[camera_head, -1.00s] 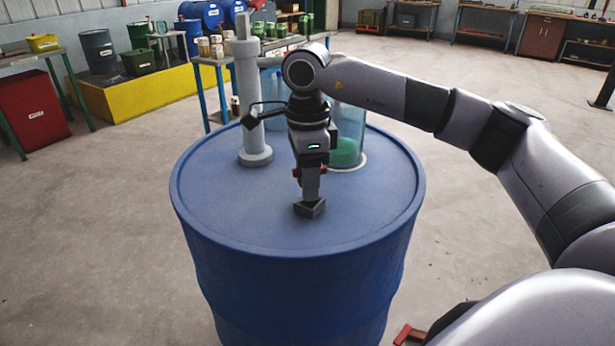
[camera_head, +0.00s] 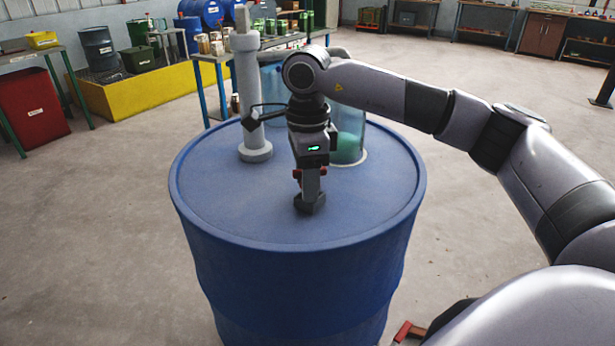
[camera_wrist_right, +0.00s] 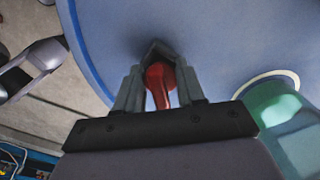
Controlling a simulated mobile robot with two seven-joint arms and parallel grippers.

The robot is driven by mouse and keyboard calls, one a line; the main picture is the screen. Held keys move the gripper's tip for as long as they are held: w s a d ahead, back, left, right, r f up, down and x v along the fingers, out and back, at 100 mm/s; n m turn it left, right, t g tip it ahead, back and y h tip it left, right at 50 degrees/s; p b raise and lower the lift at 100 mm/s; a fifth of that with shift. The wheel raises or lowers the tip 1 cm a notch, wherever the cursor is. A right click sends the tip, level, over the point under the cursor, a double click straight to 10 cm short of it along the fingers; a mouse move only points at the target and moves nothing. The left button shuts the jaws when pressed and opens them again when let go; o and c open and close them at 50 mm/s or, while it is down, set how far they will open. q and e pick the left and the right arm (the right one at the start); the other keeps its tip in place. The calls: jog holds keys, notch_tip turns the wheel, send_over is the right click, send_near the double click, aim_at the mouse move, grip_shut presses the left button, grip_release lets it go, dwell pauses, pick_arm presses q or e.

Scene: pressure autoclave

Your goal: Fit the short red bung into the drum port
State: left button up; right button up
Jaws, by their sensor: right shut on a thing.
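My right gripper (camera_head: 310,203) points straight down over the top of the blue drum (camera_head: 230,205), near its front half. It is shut on the short red bung (camera_wrist_right: 160,82), which shows between the fingers in the right wrist view. In the head view the fingers hide most of the bung. The drum port is not visible; the gripper covers the drum top beneath it. I cannot tell whether the bung touches the drum or sits in a port.
A grey upright pump-like column (camera_head: 251,105) stands on the drum, left of my gripper. A clear vessel with green contents (camera_head: 349,147) stands behind right. The front of the drum top is clear. A workbench (camera_head: 215,58) stands behind.

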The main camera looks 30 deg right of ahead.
jog(key=shift+f, duration=0.25)
jog(key=o, duration=1.1)
notch_tip(320, 180, up, 7)
jog(key=shift+r, duration=0.1)
